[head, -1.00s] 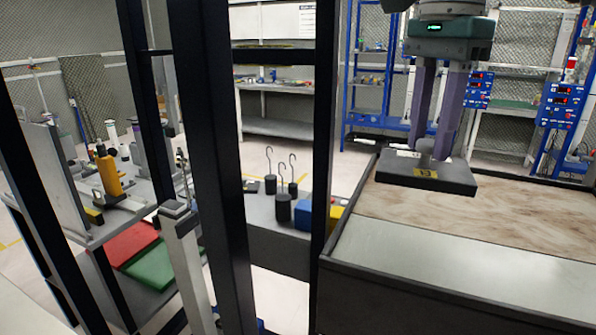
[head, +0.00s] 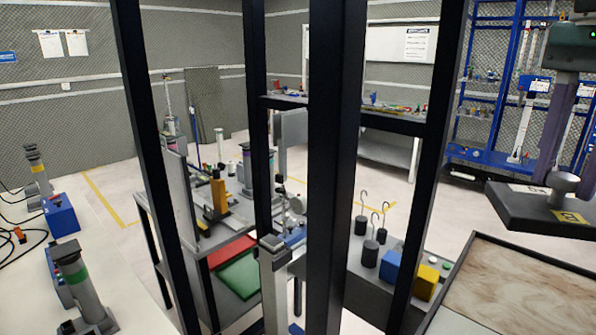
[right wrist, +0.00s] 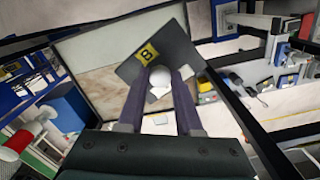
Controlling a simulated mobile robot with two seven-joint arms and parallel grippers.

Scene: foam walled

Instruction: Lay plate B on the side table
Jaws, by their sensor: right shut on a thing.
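Plate B (head: 530,209) is a dark grey slab with a round knob on top and a yellow label, at the right edge of the head view. My right gripper (head: 567,170) points down and is shut on the knob. The plate hangs level in the air by the edge of a wood-patterned bench. In the right wrist view, plate B (right wrist: 190,50) and its yellow label show beyond my right gripper's fingertips (right wrist: 162,78). Several tables are in view; I cannot tell which is the side table. My left gripper is not in view.
The rimmed bench (head: 520,290) is bare. A low grey table (head: 350,290) holds hooked black weights, a blue block (head: 390,269) and a yellow block (head: 426,282). Black upright posts (head: 335,160) cross the middle.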

